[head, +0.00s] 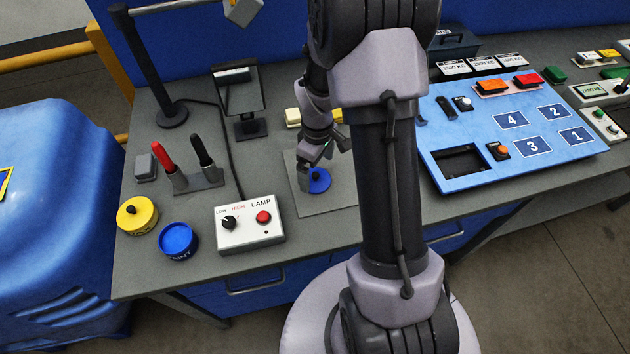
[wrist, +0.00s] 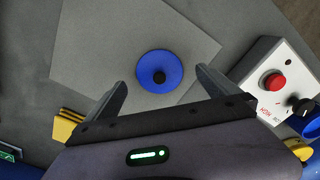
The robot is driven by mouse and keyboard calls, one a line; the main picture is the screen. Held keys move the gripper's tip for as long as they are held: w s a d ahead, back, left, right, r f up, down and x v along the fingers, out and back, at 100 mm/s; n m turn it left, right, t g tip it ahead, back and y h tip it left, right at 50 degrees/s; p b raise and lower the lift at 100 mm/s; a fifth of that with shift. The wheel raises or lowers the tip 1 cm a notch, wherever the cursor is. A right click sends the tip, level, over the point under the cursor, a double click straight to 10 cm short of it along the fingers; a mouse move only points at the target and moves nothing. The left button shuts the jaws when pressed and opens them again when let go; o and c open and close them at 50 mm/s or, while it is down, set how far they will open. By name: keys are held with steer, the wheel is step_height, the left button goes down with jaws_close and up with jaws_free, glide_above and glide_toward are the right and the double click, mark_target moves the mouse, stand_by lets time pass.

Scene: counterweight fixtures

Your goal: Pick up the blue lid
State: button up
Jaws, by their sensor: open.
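The blue lid (head: 319,181) is a flat blue disc with a dark knob in its middle. It lies on a grey square plate (head: 301,196) on the table. In the wrist view the lid (wrist: 160,72) sits ahead of and between my open fingers, apart from both. My gripper (head: 328,160) is open and empty, above and close to the lid in the head view. In the wrist view my gripper (wrist: 160,88) shows both fingertips spread wider than the lid. The height gap between fingers and lid is hard to tell.
A lamp control box (head: 250,228) with a red button stands left of the plate. A blue tin (head: 178,241) and a yellow one (head: 136,215) stand further left. A blue panel (head: 520,130) is at the right.

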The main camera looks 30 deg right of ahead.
mark_target(316, 175)
steer(key=f, duration=0.2)
steer(key=f+b, duration=0.1)
steer(key=f, duration=0.1)
steer(key=shift+w, duration=0.35)
steer(key=shift+r, duration=0.1)
steer(key=shift+c, duration=0.9)
steer(key=c, duration=1.2)
